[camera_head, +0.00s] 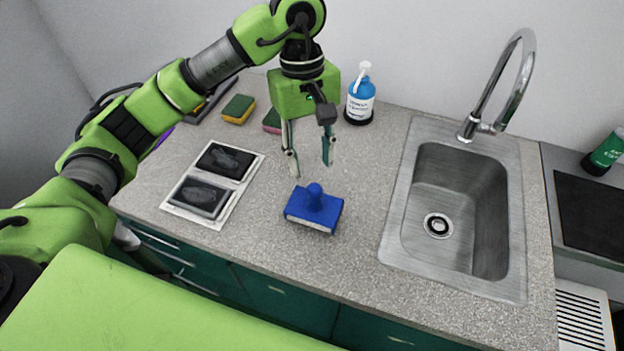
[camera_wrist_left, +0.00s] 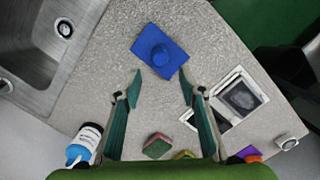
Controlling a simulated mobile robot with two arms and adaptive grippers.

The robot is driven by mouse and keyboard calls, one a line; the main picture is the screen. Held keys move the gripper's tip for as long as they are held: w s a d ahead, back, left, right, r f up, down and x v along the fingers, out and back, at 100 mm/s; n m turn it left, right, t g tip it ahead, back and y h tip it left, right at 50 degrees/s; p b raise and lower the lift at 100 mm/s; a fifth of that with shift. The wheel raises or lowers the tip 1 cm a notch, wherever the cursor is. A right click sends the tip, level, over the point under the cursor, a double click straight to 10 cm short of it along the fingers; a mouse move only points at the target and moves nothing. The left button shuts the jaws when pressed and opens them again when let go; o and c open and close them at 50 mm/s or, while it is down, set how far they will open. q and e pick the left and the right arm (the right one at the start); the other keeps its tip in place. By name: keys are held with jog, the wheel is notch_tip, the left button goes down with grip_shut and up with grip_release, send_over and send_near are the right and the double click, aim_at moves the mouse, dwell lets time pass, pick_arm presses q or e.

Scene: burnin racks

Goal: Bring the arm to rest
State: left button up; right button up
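My left arm comes in from the left in the head view, and its green left gripper (camera_head: 312,170) points down above the counter. The gripper is open and empty, with its two fingers well apart. A blue block with a round knob (camera_head: 314,208) stands on the counter just in front of and below the fingertips, apart from them. In the left wrist view the block (camera_wrist_left: 160,52) lies beyond the open fingertips (camera_wrist_left: 160,90), with nothing between the fingers. My right gripper shows in neither view.
A steel sink (camera_head: 400,235) with a tall faucet (camera_head: 525,70) is at right. A blue soap bottle (camera_head: 360,98) and sponges (camera_head: 238,109) stand near the back wall. A white tray with two dark pictures (camera_head: 250,172) lies left of the block. The counter's front middle (camera_head: 340,265) is clear.

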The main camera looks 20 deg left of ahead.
pick_arm(q)
jog(key=shift+a+r, duration=0.1)
jog(key=shift+r, duration=0.7)
